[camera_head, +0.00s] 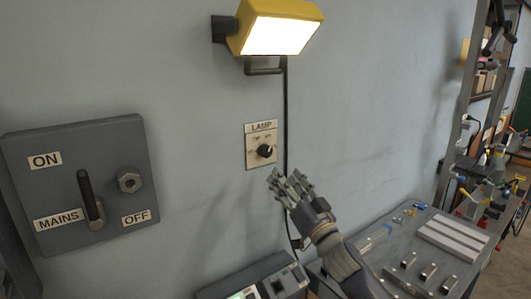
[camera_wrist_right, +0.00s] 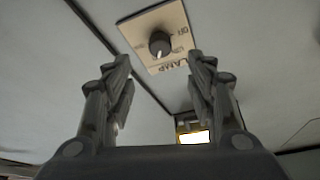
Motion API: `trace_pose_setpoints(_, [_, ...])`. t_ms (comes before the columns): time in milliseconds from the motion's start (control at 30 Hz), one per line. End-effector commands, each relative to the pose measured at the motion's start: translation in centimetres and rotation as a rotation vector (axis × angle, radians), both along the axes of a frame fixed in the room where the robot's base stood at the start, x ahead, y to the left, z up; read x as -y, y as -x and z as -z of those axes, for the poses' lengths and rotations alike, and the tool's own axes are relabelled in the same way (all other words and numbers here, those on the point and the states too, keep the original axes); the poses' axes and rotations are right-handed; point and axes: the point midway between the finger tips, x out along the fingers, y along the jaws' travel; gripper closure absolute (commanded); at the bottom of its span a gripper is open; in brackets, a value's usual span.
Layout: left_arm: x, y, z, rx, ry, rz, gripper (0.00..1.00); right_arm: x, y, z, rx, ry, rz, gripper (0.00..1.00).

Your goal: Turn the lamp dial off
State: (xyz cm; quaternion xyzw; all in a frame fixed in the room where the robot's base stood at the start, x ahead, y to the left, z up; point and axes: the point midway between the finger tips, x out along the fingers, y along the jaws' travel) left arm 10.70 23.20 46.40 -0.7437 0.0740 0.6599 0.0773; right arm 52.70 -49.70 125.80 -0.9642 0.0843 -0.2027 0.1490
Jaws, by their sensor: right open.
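The lamp dial (camera_head: 265,151) is a black round knob on a beige plate labelled LAMP (camera_head: 261,128), fixed to the grey wall. In the right wrist view the dial (camera_wrist_right: 160,44) shows beyond the fingertips, with a white pointer mark and small lettering around it. The yellow lamp (camera_head: 281,27) above is lit bright white; it also shows in the wrist view (camera_wrist_right: 193,134). My right gripper (camera_head: 291,187) is open and empty, just below and right of the plate, apart from the dial. In the wrist view its fingers (camera_wrist_right: 163,80) spread either side below the dial. My left gripper is out of view.
A grey MAINS switch box (camera_head: 118,156) with a lever and ON and OFF labels is on the wall at left. A black cable (camera_head: 285,110) runs down beside the plate. A workbench (camera_head: 400,245) with metal parts stands at lower right.

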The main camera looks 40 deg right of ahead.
Motion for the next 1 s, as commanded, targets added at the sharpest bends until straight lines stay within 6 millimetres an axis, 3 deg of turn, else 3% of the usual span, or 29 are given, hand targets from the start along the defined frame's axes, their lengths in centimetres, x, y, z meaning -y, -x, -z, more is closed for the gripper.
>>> trace_pose_setpoints(133, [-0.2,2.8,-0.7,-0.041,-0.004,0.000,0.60,0.4,-1.6,-1.0,0.001,0.001,0.001,0.49])
trace_pose_setpoints(300, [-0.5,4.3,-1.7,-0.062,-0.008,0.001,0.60,1.1,-4.3,-2.1,-0.001,-0.001,0.001,0.49])
trace_pose_setpoints(700, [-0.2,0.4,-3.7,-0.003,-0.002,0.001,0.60,2.2,-8.8,-3.6,-0.004,-0.001,0.002,0.49])
trace_pose_setpoints(1000, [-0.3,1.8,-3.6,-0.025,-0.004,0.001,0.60,2.3,-9.4,-3.6,-0.004,0.000,0.001,0.49])
